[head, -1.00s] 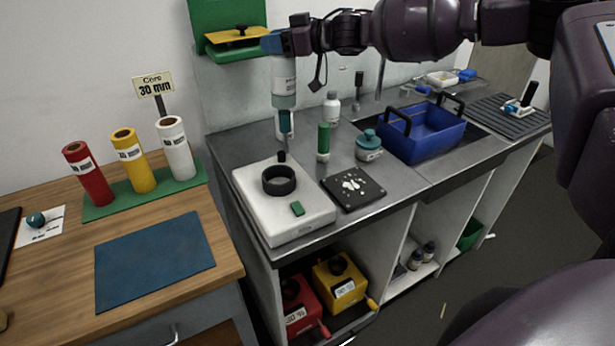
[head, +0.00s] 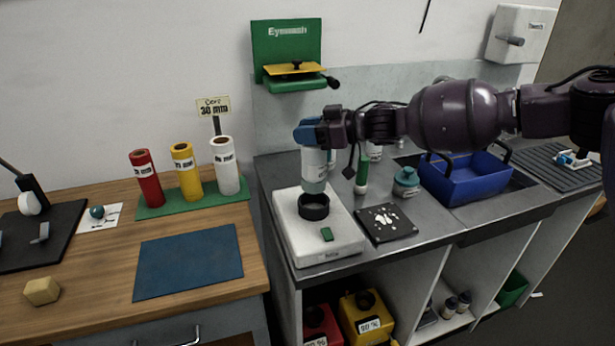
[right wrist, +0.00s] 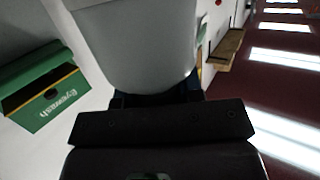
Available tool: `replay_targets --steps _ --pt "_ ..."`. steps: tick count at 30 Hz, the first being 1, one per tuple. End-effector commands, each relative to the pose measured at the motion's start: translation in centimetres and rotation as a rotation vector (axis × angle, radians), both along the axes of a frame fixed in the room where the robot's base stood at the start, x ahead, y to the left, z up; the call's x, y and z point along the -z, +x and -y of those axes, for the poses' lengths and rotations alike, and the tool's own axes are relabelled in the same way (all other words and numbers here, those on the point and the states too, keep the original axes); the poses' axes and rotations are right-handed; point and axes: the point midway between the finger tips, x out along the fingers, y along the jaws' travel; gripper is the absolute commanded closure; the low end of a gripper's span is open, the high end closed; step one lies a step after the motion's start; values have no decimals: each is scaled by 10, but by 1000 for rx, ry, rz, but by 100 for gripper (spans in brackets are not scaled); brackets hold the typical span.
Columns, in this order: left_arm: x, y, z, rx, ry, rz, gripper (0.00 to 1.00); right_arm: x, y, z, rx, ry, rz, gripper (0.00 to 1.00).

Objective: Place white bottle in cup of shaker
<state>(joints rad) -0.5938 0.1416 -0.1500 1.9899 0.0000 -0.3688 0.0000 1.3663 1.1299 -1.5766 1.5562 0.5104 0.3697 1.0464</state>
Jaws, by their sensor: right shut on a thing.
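My right gripper (head: 311,133) is shut on the white bottle (head: 314,168), which hangs upright below the blue fingers. The bottle has a grey-green lower end. It fills the upper middle of the right wrist view (right wrist: 140,45). The shaker (head: 343,238) is a white box with a green button and a black ring-like cup (head: 314,212) on top. The bottle's lower end is right over the cup, close to its rim. Part of the cup's dark inside shows below it; I cannot tell whether the bottle has entered. My left gripper is not in view.
Beside the shaker lie a black pad (head: 386,224) with white spots, a green tube (head: 361,175) and a teal-lidded jar (head: 406,182). A blue crate (head: 465,180) stands farther right. A green eyewash station (head: 290,50) is on the wall behind the gripper.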

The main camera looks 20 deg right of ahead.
Motion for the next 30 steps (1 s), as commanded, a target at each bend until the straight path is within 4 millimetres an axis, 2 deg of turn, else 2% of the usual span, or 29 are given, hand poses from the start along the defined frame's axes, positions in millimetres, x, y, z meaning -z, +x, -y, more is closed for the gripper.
replay_targets --steps 1,3,9,17,24,30 --pt "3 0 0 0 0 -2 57 14 0 0 1 2 -5 100" --pt "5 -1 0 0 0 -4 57 29 0 0 1 2 -5 100" --pt "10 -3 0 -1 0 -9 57 56 0 0 0 2 -1 100" --pt "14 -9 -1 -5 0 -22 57 71 0 0 0 1 1 100" --pt "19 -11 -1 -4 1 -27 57 103 0 0 1 2 -2 100" --pt "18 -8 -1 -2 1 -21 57 105 0 0 1 1 2 100"
